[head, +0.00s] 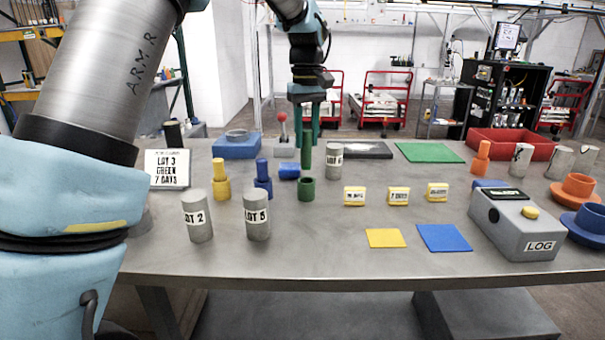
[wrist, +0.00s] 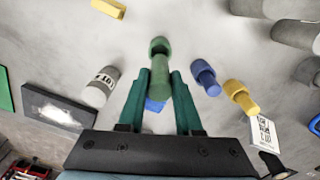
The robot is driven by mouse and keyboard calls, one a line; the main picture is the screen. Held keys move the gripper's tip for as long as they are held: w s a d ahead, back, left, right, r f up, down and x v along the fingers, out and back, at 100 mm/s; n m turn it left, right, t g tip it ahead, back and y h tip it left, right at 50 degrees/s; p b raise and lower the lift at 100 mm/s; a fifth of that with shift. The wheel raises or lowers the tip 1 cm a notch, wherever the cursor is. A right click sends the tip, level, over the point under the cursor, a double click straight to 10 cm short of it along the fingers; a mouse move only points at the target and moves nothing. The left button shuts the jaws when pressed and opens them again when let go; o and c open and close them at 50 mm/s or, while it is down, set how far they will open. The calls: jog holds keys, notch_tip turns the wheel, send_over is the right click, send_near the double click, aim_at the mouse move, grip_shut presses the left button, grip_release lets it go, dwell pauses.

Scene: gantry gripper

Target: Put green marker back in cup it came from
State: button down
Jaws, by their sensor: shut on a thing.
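The green marker (head: 306,153) is upright between the fingers of my gripper (head: 306,125), which is shut on it. The green cup (head: 306,190) stands on the table directly below the marker in the head view, with a small gap between marker and rim. In the wrist view the marker (wrist: 159,78) reaches from between the teal fingers (wrist: 159,95) toward the green cup (wrist: 159,46) and overlaps its near edge.
A blue marker in its cup (head: 263,185) and a yellow one (head: 220,185) stand left of the green cup. A grey LOT cylinder (head: 334,163) stands close on the right, and a blue piece (head: 288,171) lies just left. Yellow labelled blocks (head: 355,196) are farther right.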

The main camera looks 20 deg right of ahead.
aim_at(307, 165)
notch_tip(307, 165, down, 7)
jog(key=shift+f+p, duration=0.2)
jog(key=shift+p, duration=0.4)
jog(key=shift+f, duration=0.1)
jog(key=c, duration=0.6)
grip_release()
notch_tip(307, 165, up, 12)
jog(key=shift+f+b, duration=0.1)
jog(key=shift+b, duration=0.65)
jog(key=shift+r, duration=0.25)
jog(key=shift+s, duration=0.1)
